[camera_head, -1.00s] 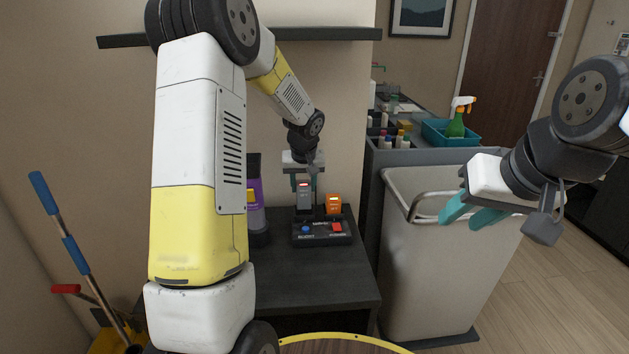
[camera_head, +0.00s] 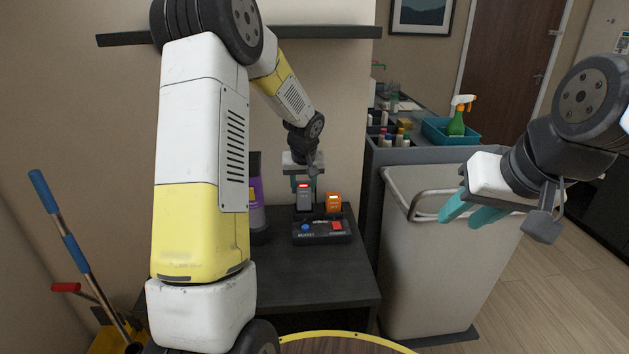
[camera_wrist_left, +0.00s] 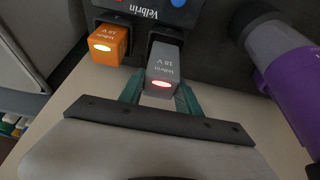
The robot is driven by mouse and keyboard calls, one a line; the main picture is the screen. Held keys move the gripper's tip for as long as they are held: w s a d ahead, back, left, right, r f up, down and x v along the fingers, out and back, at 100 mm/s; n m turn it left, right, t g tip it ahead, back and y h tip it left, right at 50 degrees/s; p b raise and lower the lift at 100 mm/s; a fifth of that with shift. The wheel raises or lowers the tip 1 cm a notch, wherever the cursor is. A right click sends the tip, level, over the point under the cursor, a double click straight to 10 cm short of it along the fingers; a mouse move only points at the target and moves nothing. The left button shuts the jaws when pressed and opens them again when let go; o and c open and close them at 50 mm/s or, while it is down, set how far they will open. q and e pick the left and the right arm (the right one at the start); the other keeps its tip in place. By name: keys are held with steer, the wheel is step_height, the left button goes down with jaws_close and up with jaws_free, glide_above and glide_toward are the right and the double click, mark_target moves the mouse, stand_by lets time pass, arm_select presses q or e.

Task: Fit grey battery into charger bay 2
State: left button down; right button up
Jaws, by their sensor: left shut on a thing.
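The grey battery (camera_head: 304,198) stands upright at the left bay of the black charger (camera_head: 322,229); the wrist view shows the battery (camera_wrist_left: 162,68) with a red light on its end. My left gripper (camera_head: 304,182) is shut on it, its teal fingers on either side in the wrist view (camera_wrist_left: 158,96). The battery's lower end is hidden in or behind the bay, so I cannot tell exactly how deep it sits. An orange battery (camera_head: 333,202) stands in the bay to the right; its light is whitish in the wrist view (camera_wrist_left: 109,44). My right gripper (camera_head: 472,210) is open and empty.
The charger sits on a dark table (camera_head: 318,272). A purple bottle (camera_head: 257,203) stands close on its left, also seen in the wrist view (camera_wrist_left: 290,85). A grey bin (camera_head: 440,265) stands right of the table, below my right gripper.

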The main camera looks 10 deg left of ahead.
mark_target(304, 199)
arm_select(q)
steer(key=shift+f, duration=0.2)
steer(key=shift+f, duration=0.35)
steer(key=shift+f, duration=1.05)
stand_by(0.8)
steer(key=shift+f, duration=0.3)
steer(key=shift+f, duration=0.4)
stand_by(0.7)
steer(key=c, duration=0.8)
jaws_free()
steer(key=shift+o, duration=0.2)
steer(key=shift+v, duration=3.85)
